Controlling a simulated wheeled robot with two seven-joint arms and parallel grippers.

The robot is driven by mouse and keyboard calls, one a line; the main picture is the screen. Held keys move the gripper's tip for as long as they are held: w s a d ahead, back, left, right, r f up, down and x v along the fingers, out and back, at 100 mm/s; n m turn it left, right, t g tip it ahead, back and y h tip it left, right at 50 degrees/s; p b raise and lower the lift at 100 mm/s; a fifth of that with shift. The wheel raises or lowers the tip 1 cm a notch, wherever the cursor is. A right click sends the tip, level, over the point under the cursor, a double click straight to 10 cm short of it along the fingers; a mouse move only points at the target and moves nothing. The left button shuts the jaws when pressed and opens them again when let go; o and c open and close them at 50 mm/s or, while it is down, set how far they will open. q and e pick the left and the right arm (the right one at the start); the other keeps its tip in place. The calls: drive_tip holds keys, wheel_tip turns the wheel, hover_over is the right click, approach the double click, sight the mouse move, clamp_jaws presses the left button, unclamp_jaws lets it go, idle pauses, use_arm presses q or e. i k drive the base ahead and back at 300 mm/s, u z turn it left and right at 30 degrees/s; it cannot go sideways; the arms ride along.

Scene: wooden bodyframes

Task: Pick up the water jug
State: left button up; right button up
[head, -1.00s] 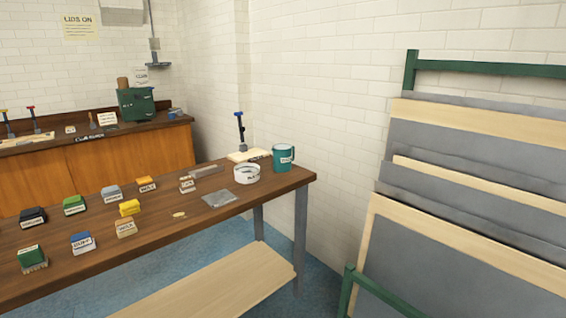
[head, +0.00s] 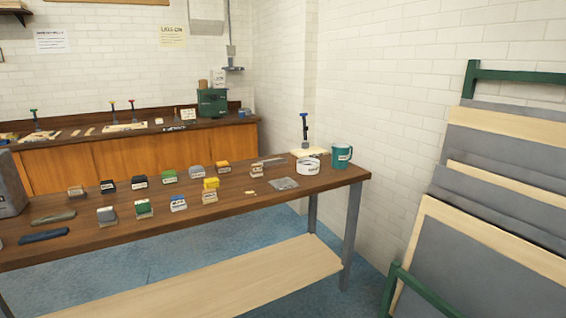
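The water jug (head: 341,156) is a teal jug with a handle and a small white label. It stands upright at the right end of the long wooden table (head: 240,208), close to the white brick wall. A white round tub (head: 308,167) with a dark label stands just left of it. Neither of my grippers shows in the head view.
Several small labelled blocks (head: 143,208) cover the table, with a clear sheet (head: 284,184) near its front edge. A blue-topped tool on a pale board (head: 309,152) stands behind the tub. A rack of grey panels (head: 490,190) stands at the right. Blue floor (head: 160,265) shows beneath the table.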

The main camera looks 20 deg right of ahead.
sight(341, 151)
drive_tip(key=u, duration=0.05)
drive_tip(key=i, duration=1.75)
drive_tip(key=z, duration=0.6)
